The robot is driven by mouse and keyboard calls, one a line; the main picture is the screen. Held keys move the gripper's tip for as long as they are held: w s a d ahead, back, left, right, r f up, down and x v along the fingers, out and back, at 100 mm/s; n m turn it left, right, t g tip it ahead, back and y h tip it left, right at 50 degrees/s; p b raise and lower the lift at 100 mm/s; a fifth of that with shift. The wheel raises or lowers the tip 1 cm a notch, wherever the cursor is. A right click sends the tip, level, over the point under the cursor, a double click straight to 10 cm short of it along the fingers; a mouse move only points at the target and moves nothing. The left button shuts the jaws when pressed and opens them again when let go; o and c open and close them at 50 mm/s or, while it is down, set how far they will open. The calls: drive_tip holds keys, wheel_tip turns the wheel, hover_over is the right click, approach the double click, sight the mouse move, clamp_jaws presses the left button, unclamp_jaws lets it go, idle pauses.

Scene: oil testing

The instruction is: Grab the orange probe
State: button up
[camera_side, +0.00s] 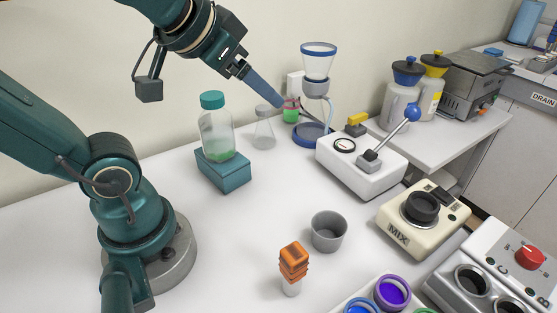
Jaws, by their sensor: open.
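The orange probe (293,262) stands upright on the white table, with a ridged orange top and a pale lower part. It is near the front middle of the side view, just left of a grey cup. My gripper (275,102) is high at the back, pointing down and right, far from the probe. Its blue-grey fingers are seen edge-on, and the gap between them is hard to make out. Nothing shows held in them. The fingertips are in front of or near a small vessel with green liquid (291,115); I cannot tell if they touch.
A grey cup (328,232) stands close to the probe. A teal-capped bottle (217,130) on a teal block, a flask (264,130) and a funnel stand (318,65) are at the back. A MIX device (420,215) is right. Table left of the probe is clear.

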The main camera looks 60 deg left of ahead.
drive_tip(key=w+a+r+m+t+y, duration=0.1)
drive_tip(key=w+a+r+m+t, duration=0.15)
drive_tip(key=w+r+t, duration=0.5)
drive_tip(key=w+d+m+h, duration=0.3)
drive_tip(key=w+m, duration=0.1)
drive_tip(key=m+g+h, duration=1.2)
drive_tip(key=g+h, duration=0.2)
drive_tip(key=g, duration=0.1)
hover_over(294, 252)
drive_tip(key=a, duration=0.5)
wheel_tip(294, 252, down, 10)
drive_tip(key=shift+g, duration=0.25)
wheel_tip(294, 252, down, 11)
drive_tip(key=shift+s+d+f, duration=0.1)
drive_tip(key=shift+d+f, duration=0.05)
drive_tip(key=shift+f, duration=0.05)
drive_tip(key=shift+x, duration=2.6)
